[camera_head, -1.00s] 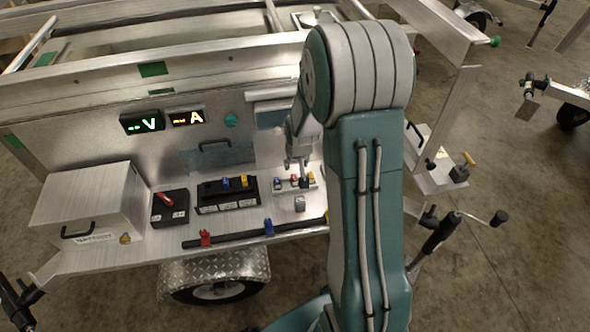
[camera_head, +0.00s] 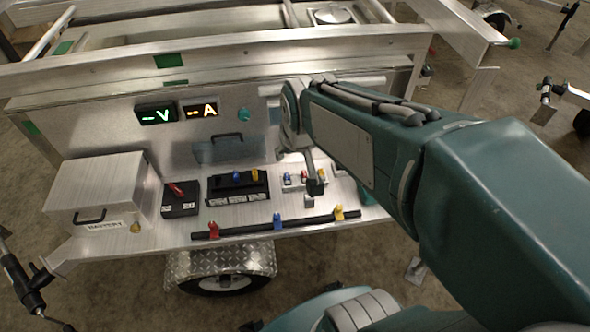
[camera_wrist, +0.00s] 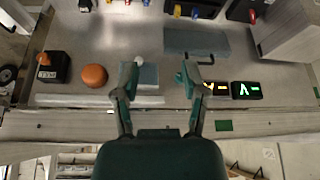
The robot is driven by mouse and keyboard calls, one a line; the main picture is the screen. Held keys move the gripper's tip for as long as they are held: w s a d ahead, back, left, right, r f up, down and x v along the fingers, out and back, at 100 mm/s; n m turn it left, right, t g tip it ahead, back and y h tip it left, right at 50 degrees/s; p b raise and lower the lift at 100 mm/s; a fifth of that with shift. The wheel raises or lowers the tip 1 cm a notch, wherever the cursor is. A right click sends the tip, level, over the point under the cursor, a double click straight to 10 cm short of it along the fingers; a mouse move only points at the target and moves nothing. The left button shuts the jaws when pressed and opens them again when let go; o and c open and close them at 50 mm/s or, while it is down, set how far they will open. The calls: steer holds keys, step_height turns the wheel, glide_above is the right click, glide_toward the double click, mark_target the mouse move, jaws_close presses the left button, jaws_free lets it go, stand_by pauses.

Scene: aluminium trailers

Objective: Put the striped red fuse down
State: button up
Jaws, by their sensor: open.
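My gripper (camera_wrist: 158,68) is open in the wrist view, its fingers spread with nothing held between them. It faces the metal panel, with a pale grey-blue block (camera_wrist: 149,75) beyond the fingers. In the head view my arm hides most of it. Another red piece (camera_head: 303,175) stands in a silver block beside a blue one. Stripes are too small to make out, so I cannot tell which is the striped red fuse.
A black block (camera_head: 236,193) with blue and yellow pieces sits mid-shelf. A black bar (camera_head: 250,229) with red, blue and yellow clips runs along the front edge. A metal battery box (camera_head: 95,195) stands left. Lit V and A displays (camera_head: 157,114) are on the panel.

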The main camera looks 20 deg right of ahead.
steer(key=s+a+r+n, duration=0.1)
steer(key=s+a+r, duration=0.2)
steer(key=s, duration=0.7)
steer(key=shift+a+r+t+y, duration=0.15)
steer(key=shift+r+t+y, duration=0.15)
steer(key=shift+r+t, duration=0.15)
steer(key=shift+w, duration=0.1)
stand_by(0.5)
